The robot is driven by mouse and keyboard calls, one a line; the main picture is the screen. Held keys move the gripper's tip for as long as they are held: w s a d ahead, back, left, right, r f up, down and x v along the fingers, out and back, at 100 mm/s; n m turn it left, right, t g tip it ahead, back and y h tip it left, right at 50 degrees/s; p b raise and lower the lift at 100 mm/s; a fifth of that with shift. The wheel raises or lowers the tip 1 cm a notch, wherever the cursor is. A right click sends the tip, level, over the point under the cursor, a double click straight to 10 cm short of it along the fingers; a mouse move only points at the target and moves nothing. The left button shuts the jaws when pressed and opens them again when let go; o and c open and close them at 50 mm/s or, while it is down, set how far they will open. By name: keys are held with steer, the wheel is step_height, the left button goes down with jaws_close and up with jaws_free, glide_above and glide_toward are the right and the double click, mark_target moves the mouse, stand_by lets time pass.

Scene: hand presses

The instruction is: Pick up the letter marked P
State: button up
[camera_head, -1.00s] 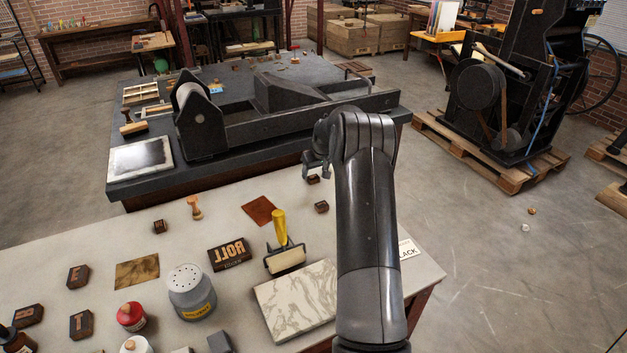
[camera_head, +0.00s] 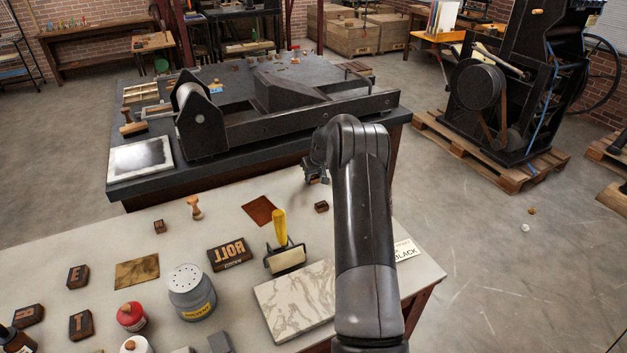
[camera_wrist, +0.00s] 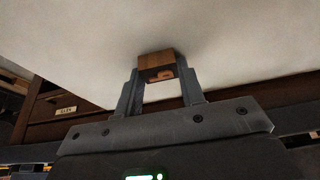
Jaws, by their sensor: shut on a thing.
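My gripper (camera_wrist: 159,72) is shut on a small dark wooden letter block (camera_wrist: 157,61) in the wrist view. The block sits between the two fingertips, with an orange-brown mark on its near face. The mark is partly hidden and I cannot read it as a P. In the head view my gripper (camera_head: 315,171) is at the far right edge of the pale table (camera_head: 225,282), and the block is hidden there. I cannot tell whether the block touches the table. Another small wooden block (camera_head: 321,207) lies close by, nearer the camera.
A dark press table (camera_head: 250,157) stands behind.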

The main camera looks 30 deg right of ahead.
steer(key=c, duration=0.3)
steer(key=shift+r, duration=0.1)
